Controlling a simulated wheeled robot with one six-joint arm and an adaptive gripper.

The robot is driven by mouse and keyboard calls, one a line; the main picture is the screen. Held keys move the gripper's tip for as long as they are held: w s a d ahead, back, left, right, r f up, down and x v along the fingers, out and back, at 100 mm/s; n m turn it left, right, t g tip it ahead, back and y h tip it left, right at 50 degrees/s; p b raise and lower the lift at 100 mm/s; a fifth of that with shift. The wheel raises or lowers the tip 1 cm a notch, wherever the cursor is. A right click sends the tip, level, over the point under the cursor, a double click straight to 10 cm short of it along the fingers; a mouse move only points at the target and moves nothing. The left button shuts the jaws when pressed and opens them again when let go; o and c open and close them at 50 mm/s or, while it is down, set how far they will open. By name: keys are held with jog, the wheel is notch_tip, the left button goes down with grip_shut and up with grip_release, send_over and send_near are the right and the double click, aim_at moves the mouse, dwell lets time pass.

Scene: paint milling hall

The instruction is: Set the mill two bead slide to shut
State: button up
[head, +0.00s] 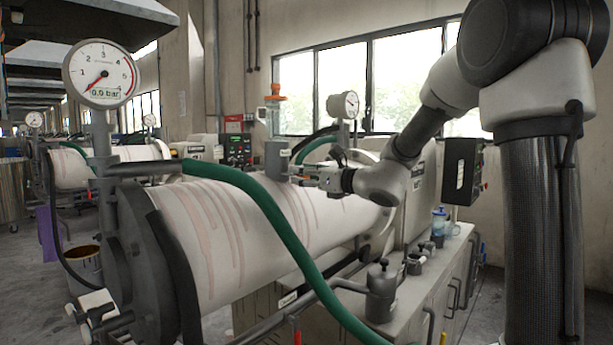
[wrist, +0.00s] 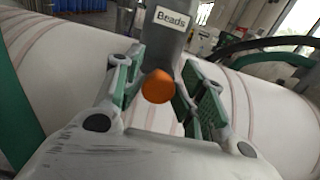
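The bead slide shows in the wrist view as an orange round knob (wrist: 158,87) in front of a grey upright neck (wrist: 170,38) labelled "Beads". My gripper (wrist: 160,75) is open, with one green-padded finger on each side of the knob and a narrow gap to each. In the head view, my gripper (head: 308,174) reaches left over the white mill drum (head: 235,230) to the grey neck (head: 277,160). The knob is too small to make out there, and I cannot tell the slide's position.
A pressure gauge (head: 102,74) reading 0.0 bar stands at the drum's near end. A green hose (head: 270,215) crosses in front of the drum. A second gauge (head: 343,105) and a dark control box (head: 462,172) stand near my arm. Metal fittings (head: 383,290) stand on the bench.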

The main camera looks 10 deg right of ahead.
dwell(0.3)
jog(key=v, duration=1.1)
jog(key=shift+s+d, duration=0.2)
jog(key=shift+s, duration=0.15)
jog(key=s+d+f+n+g+h, duration=0.1)
jog(key=s+f+n+g+h, duration=0.1)
jog(key=s+f+n+g, duration=0.9)
jog(key=s+d+f+n+h, duration=0.1)
jog(key=s+d+n+h, duration=0.3)
jog(key=s+n, duration=0.4)
jog(key=s+d+f+n+h, duration=0.1)
jog(key=s+d+n+h, duration=0.3)
jog(key=s+n, duration=0.5)
jog(key=shift+d+n+t+h, duration=0.3)
jog(key=shift+d+n+t, duration=0.1)
jog(key=shift+d, duration=0.5)
